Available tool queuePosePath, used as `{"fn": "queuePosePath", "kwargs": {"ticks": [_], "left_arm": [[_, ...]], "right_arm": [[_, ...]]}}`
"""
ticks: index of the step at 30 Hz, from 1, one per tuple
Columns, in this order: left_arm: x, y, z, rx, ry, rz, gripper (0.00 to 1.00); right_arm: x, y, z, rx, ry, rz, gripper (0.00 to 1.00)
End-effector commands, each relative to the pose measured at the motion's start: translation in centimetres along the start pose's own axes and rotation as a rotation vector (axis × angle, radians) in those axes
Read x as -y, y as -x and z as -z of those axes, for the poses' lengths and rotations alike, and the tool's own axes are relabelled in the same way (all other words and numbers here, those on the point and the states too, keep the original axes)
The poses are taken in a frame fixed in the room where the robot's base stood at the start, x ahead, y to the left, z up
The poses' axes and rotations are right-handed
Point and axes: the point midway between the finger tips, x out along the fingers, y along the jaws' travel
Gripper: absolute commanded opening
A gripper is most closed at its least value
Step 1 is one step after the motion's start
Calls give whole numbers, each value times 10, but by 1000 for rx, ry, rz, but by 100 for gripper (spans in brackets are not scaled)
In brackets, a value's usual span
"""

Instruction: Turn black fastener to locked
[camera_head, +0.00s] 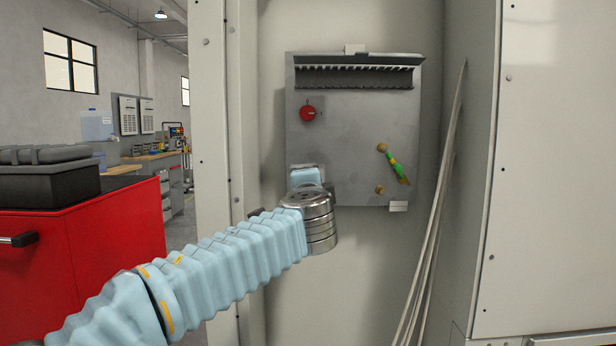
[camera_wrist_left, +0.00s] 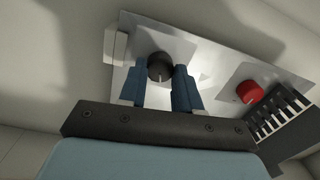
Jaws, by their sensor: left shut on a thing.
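The black fastener (camera_wrist_left: 161,67) is a round dark knob with a pale mark line on its face, mounted on the grey metal panel. It shows in the left wrist view between the two blue fingers of my left gripper (camera_wrist_left: 159,78), which is shut on it. In the head view my left gripper (camera_head: 305,178) is at the panel's lower left corner, and the wrist and fingers hide the fastener there. My right gripper is in neither view.
The panel (camera_head: 345,140) also carries a red knob (camera_head: 308,113), a green and yellow handle (camera_head: 394,165) and a slotted vent on top. Pale cables (camera_head: 441,185) hang at the right. A red cabinet (camera_head: 80,250) stands at left.

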Motion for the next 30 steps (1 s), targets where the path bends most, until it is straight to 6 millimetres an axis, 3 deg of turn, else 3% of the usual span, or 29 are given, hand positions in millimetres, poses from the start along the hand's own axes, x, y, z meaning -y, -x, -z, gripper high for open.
{"fn": "queuePosePath", "kwargs": {"ticks": [12,30], "left_arm": [[4,0,-4,1,-243,9,2],[4,0,-4,-1,-301,10,2]], "right_arm": [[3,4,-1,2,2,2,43],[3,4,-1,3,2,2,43]]}}
